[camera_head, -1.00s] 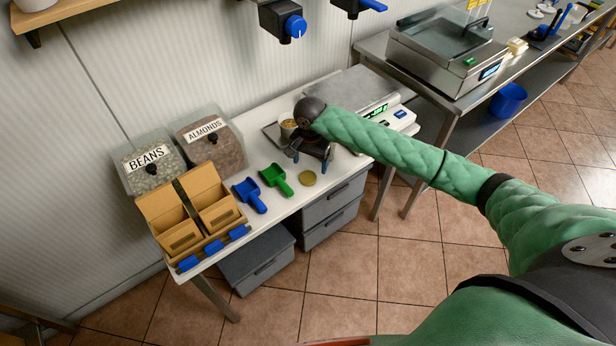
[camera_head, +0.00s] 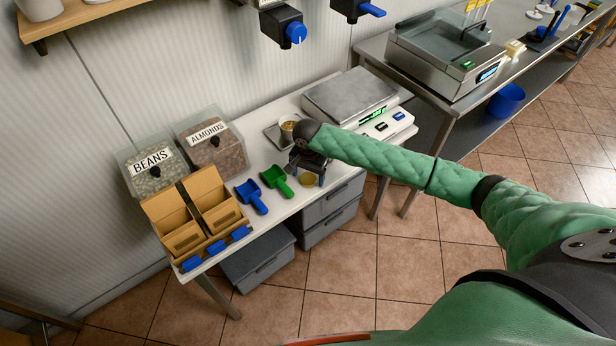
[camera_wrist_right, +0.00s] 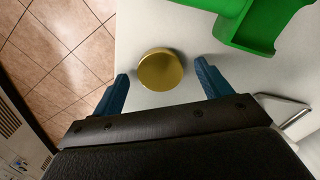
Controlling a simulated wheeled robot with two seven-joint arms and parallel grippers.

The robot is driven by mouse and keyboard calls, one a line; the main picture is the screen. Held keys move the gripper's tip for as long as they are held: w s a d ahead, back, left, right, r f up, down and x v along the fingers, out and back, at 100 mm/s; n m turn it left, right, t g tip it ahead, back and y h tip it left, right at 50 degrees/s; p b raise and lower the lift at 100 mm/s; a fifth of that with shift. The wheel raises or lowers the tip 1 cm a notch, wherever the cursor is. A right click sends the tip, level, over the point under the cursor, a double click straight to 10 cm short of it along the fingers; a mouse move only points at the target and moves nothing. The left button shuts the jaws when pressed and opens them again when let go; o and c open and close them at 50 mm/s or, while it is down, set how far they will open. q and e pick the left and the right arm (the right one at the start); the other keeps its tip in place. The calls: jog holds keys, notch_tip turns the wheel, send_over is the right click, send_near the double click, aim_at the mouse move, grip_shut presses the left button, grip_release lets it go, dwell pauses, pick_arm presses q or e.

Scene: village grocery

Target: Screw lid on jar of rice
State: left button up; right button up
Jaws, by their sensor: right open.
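The gold round lid (camera_head: 308,180) lies flat on the white counter near its front edge. In the right wrist view the lid (camera_wrist_right: 161,70) sits between the two blue fingertips, with a gap on each side. My right gripper (camera_head: 307,177) is open and points down over the lid; in the wrist view the gripper (camera_wrist_right: 163,82) is empty. The jar of rice (camera_head: 288,129) stands on a small metal tray behind my right wrist, partly hidden by it. My left gripper is not in view.
A green scoop (camera_head: 277,181) lies close beside the lid, and a blue scoop (camera_head: 251,196) is farther left. A scale (camera_head: 352,98) stands to the right. Bins of beans (camera_head: 152,166) and almonds (camera_head: 212,146) stand at the back left, behind a cardboard holder (camera_head: 188,238).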

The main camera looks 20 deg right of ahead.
jog(key=shift+f, duration=0.2)
jog(key=c, duration=1)
jog(key=shift+c, duration=0.2)
jog(key=shift+r, duration=0.15)
